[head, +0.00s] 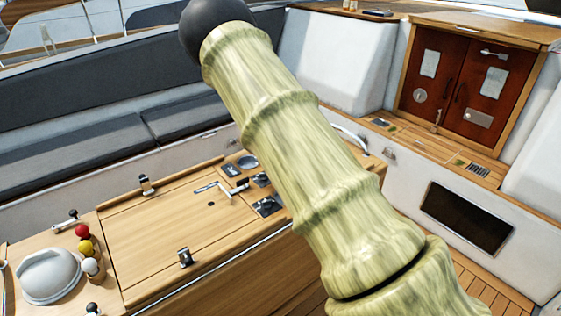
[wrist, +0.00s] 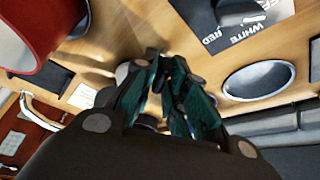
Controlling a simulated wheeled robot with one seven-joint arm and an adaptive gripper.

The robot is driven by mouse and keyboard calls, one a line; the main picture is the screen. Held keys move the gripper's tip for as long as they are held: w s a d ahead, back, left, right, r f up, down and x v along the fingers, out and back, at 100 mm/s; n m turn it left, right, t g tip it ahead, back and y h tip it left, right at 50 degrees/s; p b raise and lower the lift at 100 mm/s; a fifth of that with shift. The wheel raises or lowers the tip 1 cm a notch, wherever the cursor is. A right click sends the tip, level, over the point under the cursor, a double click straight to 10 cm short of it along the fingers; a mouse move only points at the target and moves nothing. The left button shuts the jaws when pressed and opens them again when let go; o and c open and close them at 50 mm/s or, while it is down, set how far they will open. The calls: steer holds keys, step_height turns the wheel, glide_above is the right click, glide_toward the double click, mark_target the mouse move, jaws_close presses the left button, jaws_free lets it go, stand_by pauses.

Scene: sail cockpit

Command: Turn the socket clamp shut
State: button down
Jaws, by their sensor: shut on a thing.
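In the wrist view, my gripper (wrist: 168,72) points at a wood surface, and its dark fingers with teal pads are closed in. They are shut on a small part that is mostly hidden between and behind them. I cannot tell from the picture whether this part is the socket clamp. I cannot make out the socket clamp elsewhere with certainty. In the head view my gripper does not show. A close, thick yellow-green link of my arm crosses the middle of that view and hides much of the area behind it.
In the head view, a wooden console top (head: 165,240) bears a bent metal handle (head: 232,191) and a grey dome (head: 50,275). Red (head: 82,231) and yellow knobs stand beside the dome.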

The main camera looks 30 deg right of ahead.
steer(key=m+g+b, duration=0.1)
steer(key=m, duration=0.2)
steer(key=m+g, duration=0.1)
steer(key=m, duration=0.1)
steer(key=shift+m+h+b, duration=0.35)
steer(key=shift+m+h, duration=0.05)
stand_by(0.4)
steer(key=c, duration=1.5)
jaws_free()
steer(key=shift+c, duration=0.2)
steer(key=v, duration=1.2)
steer(key=shift+w, duration=0.2)
